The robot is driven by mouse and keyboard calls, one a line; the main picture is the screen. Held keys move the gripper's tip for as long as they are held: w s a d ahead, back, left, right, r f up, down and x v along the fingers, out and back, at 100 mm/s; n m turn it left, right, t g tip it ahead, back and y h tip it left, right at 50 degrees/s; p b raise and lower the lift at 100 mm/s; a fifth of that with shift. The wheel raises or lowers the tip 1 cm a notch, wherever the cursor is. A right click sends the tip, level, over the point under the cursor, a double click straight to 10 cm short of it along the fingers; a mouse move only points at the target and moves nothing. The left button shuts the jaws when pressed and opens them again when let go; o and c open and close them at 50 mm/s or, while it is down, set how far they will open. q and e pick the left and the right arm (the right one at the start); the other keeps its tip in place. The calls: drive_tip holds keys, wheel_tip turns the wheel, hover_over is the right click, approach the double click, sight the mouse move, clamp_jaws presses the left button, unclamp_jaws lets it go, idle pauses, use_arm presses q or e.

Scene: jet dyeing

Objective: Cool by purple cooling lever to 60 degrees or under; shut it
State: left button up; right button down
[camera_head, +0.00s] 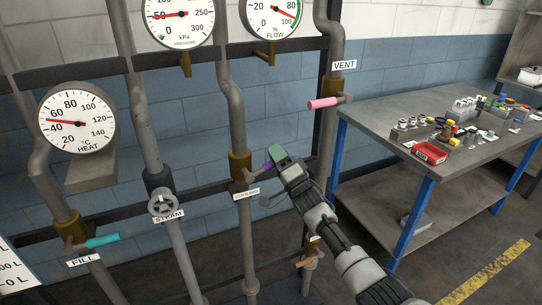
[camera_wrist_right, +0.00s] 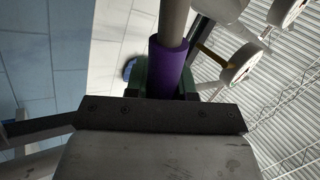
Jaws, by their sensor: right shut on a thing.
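The purple cooling lever (camera_head: 268,166) sits on the brass valve of the pipe labelled COOLING (camera_head: 245,194). It slants up and to the right, and its end is hidden by my gripper. My right gripper (camera_head: 278,156) is shut on this lever. In the right wrist view the purple grip (camera_wrist_right: 168,68) sits between the green fingers, with a grey rod beyond it. My left gripper is not in view.
The turquoise FILL lever (camera_head: 103,241), the STEAM handwheel (camera_head: 163,204) and the pink VENT lever (camera_head: 323,103) are on neighbouring pipes. Open floor lies in front of the bench.

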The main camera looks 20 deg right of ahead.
drive_tip(key=shift+d+f+m+t+h+b, duration=0.2)
drive_tip(key=shift+f+m+h+b, duration=0.4)
drive_tip(key=shift+m+h, duration=0.5)
drive_tip(key=shift+d+f+m+t+h+b, duration=0.2)
drive_tip(key=shift+f+m+h+b, duration=0.4)
drive_tip(key=shift+m, duration=0.85)
drive_tip(key=shift+d+f+m+t+h+b, duration=0.15)
drive_tip(key=shift+f+m+h+b, duration=0.25)
drive_tip(key=shift+f+m+h, duration=0.55)
drive_tip(key=shift+a+r+m+h, duration=0.1)
drive_tip(key=shift+m+h, duration=0.15)
drive_tip(key=shift+m, duration=0.25)
drive_tip(key=c, duration=1.2)
unclamp_jaws()
drive_tip(key=shift+r, duration=0.1)
drive_tip(key=b+v, duration=0.1)
drive_tip(key=v, duration=1)
drive_tip(key=shift+w+b, duration=0.1)
drive_tip(key=shift+b, duration=0.3)
